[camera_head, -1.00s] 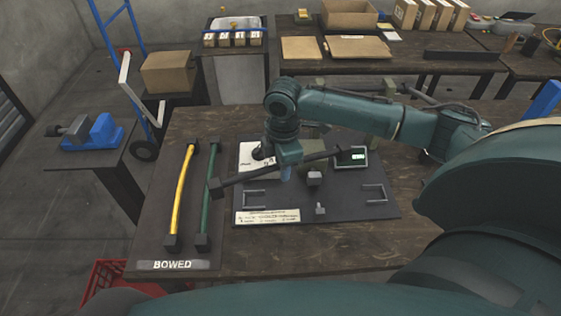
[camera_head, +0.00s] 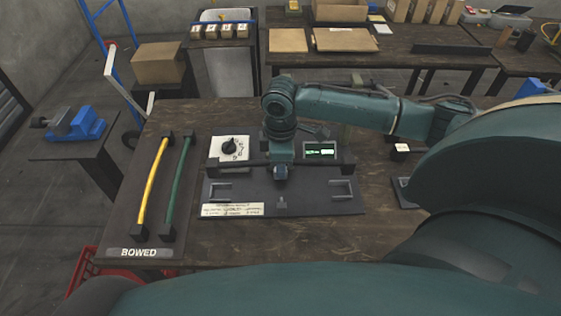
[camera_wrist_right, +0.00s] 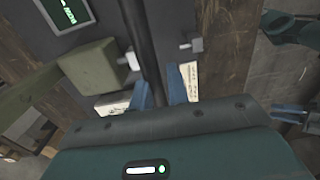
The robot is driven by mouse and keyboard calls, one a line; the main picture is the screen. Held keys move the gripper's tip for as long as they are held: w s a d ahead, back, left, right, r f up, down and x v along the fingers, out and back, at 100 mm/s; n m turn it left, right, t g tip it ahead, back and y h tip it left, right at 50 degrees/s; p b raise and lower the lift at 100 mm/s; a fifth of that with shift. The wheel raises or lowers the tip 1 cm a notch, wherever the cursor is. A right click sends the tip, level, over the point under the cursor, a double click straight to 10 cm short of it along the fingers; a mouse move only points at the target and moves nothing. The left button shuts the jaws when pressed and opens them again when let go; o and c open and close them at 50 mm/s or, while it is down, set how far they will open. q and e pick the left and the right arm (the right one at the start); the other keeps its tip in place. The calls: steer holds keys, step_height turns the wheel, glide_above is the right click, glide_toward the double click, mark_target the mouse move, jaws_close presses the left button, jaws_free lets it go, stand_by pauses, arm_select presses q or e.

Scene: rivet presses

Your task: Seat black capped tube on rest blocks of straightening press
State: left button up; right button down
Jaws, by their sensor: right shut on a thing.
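The black capped tube (camera_head: 240,168) lies across the press in the head view, nearly level in the picture, a dark cap at each end. My right gripper (camera_head: 281,172) is shut on it near its middle. In the right wrist view the tube (camera_wrist_right: 139,38) runs up from between the blue fingers (camera_wrist_right: 160,93). The straightening press's dark base plate (camera_head: 240,198) carries a U-shaped metal bracket at left (camera_head: 221,191) and at right (camera_head: 342,188). I cannot tell whether the tube touches any support; my gripper hides the middle.
A yellow tube (camera_head: 152,180) and a green tube (camera_head: 178,185) lie on the "BOWED" board at left. A dial panel (camera_head: 229,148) and a lit display (camera_head: 320,151) stand behind the tube. The olive press frame (camera_wrist_right: 90,80) is close to my right fingers.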

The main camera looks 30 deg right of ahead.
steer(key=shift+f, duration=0.1)
steer(key=shift+f, duration=0.55)
step_height(320, 180, down, 3)
steer(key=shift+f+b, duration=0.2)
steer(key=shift+b, duration=0.6)
steer(key=shift+f, duration=1.15)
arm_select(q)
steer(key=shift+d+f+b, duration=0.15)
steer(key=shift+f+b, duration=0.15)
steer(key=shift+f, duration=0.05)
arm_select(e)
steer(key=shift+f, duration=0.2)
arm_select(q)
steer(key=shift+w+r, duration=0.2)
steer(key=shift+w, duration=0.1)
arm_select(e)
steer(key=shift+f, duration=0.15)
arm_select(q)
steer(key=shift+f, duration=0.15)
arm_select(e)
steer(key=shift+f, duration=0.55)
arm_select(q)
steer(key=shift+s, duration=0.15)
